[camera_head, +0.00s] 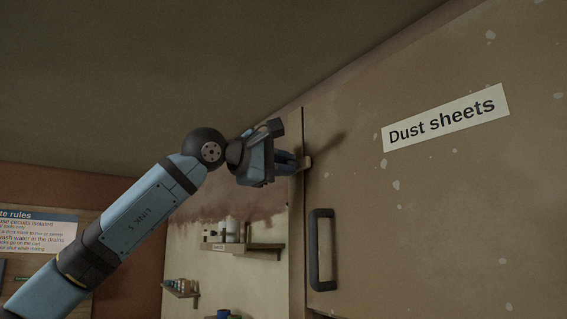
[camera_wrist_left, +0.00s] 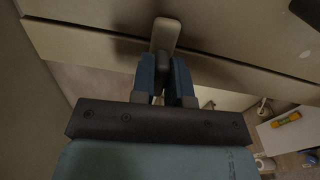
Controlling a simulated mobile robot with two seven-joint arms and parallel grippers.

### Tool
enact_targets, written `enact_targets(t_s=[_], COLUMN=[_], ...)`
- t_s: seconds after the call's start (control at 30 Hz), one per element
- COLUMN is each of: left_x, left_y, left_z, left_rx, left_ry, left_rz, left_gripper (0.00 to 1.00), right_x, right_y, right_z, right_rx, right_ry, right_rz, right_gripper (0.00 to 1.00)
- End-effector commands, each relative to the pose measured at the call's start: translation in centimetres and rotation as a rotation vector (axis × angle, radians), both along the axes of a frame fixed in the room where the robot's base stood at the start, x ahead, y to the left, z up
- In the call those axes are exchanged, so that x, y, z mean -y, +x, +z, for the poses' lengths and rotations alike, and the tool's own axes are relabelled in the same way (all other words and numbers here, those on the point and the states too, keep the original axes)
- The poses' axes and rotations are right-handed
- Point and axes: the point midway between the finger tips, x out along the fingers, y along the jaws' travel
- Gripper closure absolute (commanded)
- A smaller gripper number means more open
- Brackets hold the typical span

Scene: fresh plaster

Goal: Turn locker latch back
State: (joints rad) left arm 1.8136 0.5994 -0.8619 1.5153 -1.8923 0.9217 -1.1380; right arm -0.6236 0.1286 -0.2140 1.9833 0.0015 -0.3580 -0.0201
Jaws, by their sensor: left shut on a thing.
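The locker door (camera_head: 430,220) fills the right of the head view, with a white "Dust sheets" label (camera_head: 446,117) on it. The latch (camera_head: 306,162) is a small tan tab at the door's left edge. My left gripper (camera_head: 295,162) is at the latch, its fingers hiding part of it. In the left wrist view the latch (camera_wrist_left: 165,34) is a pale, rounded bar across the door edge, and the fingers of my left gripper (camera_wrist_left: 165,65) are shut on its near end. My right gripper is in neither view.
A dark vertical handle (camera_head: 321,249) stands out from the door below the latch. Wall shelves (camera_head: 243,248) with small items are behind, left of the locker. A rules sign (camera_head: 38,240) hangs on the far left wall. A yellow item (camera_wrist_left: 286,119) lies on a pale surface below.

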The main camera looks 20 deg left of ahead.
Motion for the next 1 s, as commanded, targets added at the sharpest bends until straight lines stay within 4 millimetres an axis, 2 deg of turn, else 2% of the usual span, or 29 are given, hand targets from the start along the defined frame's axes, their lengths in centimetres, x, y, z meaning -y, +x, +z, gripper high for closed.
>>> enact_targets(t_s=[0.73,0.77,0.83,0.87,1.0], left_x=[-0.01,0.0,-0.01,0.01,0.01], left_y=[-0.02,-0.03,-0.02,-0.02,-0.02], left_z=[-0.11,-0.11,-0.11,-0.12,-0.13], left_rx=[0.055,0.055,0.055,0.054,0.054], left_ry=[0.069,0.069,0.069,0.068,0.068], left_rz=[0.0,0.0,0.0,0.0,0.0], left_gripper=[1.0,0.81,0.65,0.6,0.6], right_x=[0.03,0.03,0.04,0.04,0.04], right_y=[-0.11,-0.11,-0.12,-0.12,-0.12], right_z=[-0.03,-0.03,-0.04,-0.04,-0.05], right_rx=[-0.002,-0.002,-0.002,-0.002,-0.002], right_ry=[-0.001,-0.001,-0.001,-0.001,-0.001], right_rz=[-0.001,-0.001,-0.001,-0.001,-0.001], right_gripper=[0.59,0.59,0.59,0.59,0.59])
